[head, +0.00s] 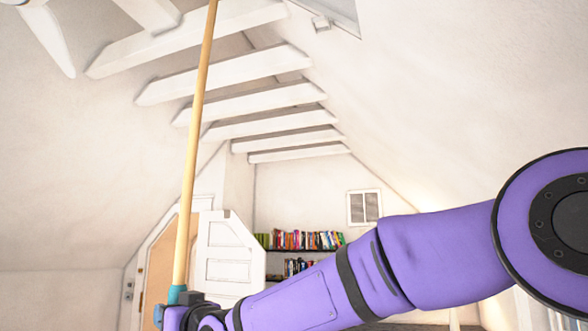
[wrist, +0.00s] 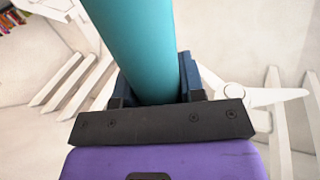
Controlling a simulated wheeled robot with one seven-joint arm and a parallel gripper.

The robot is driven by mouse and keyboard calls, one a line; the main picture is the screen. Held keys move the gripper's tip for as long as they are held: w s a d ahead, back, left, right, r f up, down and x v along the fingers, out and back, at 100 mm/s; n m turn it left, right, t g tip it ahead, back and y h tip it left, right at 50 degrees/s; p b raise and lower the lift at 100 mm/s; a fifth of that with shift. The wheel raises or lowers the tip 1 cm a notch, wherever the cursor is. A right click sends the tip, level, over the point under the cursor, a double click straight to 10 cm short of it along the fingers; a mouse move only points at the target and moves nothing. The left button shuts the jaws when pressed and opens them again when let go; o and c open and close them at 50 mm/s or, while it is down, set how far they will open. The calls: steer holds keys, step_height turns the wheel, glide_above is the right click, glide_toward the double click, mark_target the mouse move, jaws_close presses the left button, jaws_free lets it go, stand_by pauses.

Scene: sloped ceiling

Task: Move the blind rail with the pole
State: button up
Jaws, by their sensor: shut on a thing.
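The pole (head: 195,150) is a long pale wooden rod with a teal lower grip (head: 177,293). It stands nearly upright, leaning slightly right at the top, and runs out of the head view at the top edge. My gripper (head: 176,314), low at the left of the head view, is shut on the teal grip. The wrist view shows the teal grip (wrist: 135,45) between the dark blue fingers of my gripper (wrist: 155,88). A skylight (head: 338,10) is cut by the top edge, with a small white fitting (head: 320,22) beside it. I cannot make out the blind rail for sure; the pole's tip is hidden.
White ceiling beams (head: 235,75) cross the space near the pole. A white ceiling fan (head: 45,35) hangs at the upper left. A white door (head: 228,255) and bookshelves (head: 300,241) stand at the back. My purple arm covers the lower right.

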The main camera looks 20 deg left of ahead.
steer(key=shift+f, duration=1)
